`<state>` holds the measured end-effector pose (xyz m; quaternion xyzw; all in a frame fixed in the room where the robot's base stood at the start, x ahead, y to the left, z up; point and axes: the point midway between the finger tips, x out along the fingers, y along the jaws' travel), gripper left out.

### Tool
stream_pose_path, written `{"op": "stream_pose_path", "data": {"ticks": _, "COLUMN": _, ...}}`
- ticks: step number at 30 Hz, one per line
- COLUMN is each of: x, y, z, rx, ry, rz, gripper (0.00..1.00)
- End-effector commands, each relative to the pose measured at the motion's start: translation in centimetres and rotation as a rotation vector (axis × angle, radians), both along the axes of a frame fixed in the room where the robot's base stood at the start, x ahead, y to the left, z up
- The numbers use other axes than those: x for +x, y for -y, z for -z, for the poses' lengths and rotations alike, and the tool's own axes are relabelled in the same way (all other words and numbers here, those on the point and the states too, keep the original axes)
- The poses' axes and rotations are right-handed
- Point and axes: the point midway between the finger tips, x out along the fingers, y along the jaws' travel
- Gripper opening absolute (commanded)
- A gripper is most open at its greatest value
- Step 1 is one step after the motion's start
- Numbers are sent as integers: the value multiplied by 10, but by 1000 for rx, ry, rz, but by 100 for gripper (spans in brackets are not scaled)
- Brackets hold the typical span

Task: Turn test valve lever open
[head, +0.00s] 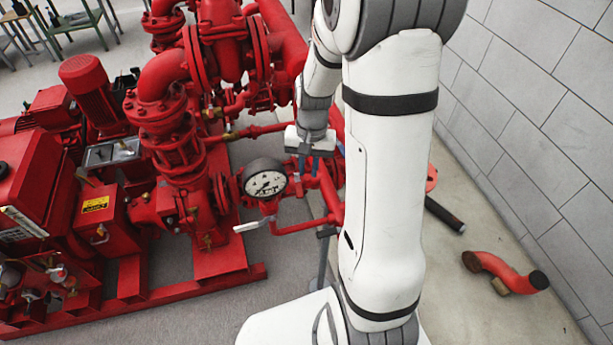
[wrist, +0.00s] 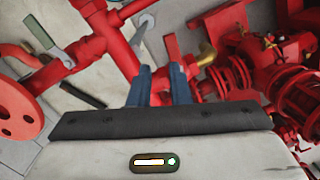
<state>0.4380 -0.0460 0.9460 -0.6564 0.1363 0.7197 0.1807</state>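My gripper (head: 308,166) points down over the red pipework, just right of the round pressure gauge (head: 265,183) in the head view. In the wrist view its two blue fingers (wrist: 161,72) stand apart with nothing held between them. A pale lever (head: 251,226) sticks out to the left from a red pipe below the gauge, apart from the gripper. The wrist view shows a grey-green lever (wrist: 45,41) at upper left and a pale handle (wrist: 141,29) beyond the fingers. I cannot tell for certain which is the test valve lever.
A red pump (head: 172,130) and its pipes crowd the left. My arm hides part of the pipework. A brass fitting (wrist: 207,54) is right of the fingers in the wrist view. A loose red elbow pipe (head: 505,272) lies on the floor by the grey block wall (head: 545,110).

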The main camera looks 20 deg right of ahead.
Motion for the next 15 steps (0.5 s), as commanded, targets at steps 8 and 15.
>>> {"op": "stream_pose_path", "data": {"ticks": 8, "x": -23, "y": 69, "z": 19, "rx": 310, "ry": -225, "rz": 759, "gripper": 0}}
{"op": "stream_pose_path", "data": {"ticks": 15, "x": -25, "y": 111, "z": 13, "rx": 570, "ry": -332, "rz": 1177, "gripper": 0}}
